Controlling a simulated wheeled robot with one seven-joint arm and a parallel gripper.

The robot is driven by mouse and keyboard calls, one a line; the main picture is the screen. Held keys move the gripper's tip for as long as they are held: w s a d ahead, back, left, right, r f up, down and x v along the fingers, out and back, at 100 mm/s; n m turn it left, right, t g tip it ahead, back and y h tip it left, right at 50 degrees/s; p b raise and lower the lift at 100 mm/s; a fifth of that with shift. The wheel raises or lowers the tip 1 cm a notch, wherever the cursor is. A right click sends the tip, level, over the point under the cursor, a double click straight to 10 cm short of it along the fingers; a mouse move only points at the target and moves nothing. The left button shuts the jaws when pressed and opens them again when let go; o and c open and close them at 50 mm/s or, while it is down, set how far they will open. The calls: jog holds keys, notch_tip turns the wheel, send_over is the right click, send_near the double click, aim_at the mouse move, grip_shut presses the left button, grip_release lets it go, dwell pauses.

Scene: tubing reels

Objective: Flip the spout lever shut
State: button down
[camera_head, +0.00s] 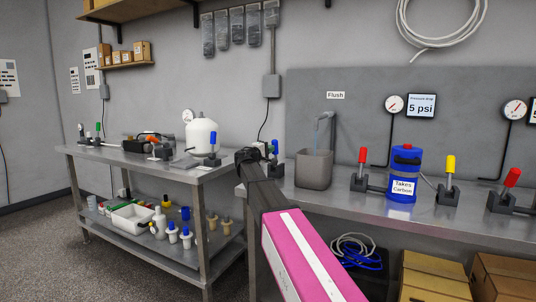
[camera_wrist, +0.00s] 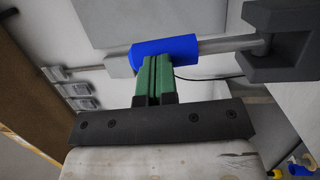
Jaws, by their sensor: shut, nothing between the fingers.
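In the wrist view, my gripper (camera_wrist: 155,76) has its green fingers pressed together with nothing between them. A blue lever handle (camera_wrist: 180,47) lies just beyond the fingertips; I cannot tell whether they touch it. Its grey rod runs to a dark grey bracket (camera_wrist: 290,40). In the head view, my gripper (camera_head: 247,155) is at the gap between the two benches, with its fingertips mostly hidden. One blue lever (camera_head: 274,146) stands just right of it, and another blue lever (camera_head: 213,142) stands beside the white tank (camera_head: 201,135). I cannot tell which is the spout lever.
A grey bin (camera_head: 314,170) stands under a grey spout (camera_head: 325,118) below the Flush sign. To its right are a red lever (camera_head: 362,156), a blue canister (camera_head: 403,172) and a yellow lever (camera_head: 451,164). The left bench's lower shelf holds bottles and a white tray (camera_head: 131,217).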

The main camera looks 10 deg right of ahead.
jog(key=shift+w+d+r+n+g+y, duration=0.2)
jog(key=shift+w+d+r+g+y, duration=0.1)
jog(key=shift+w+d+g+y, duration=0.25)
jog(key=shift+w+d+r+n+g+y, duration=0.25)
jog(key=shift+w+r+g+y, duration=0.15)
jog(key=shift+w, duration=0.3)
jog(key=shift+w+d+g+y, duration=0.75)
jog(key=shift+w+g+y, duration=0.1)
jog(key=shift+w+y, duration=0.15)
jog(key=shift+w+d+f, duration=0.1)
jog(key=shift+w+d, duration=0.3)
jog(key=shift+w, duration=0.1)
jog(key=v, duration=1.4)
jog(key=shift+r, duration=0.5)
jog(key=shift+n, duration=0.25)
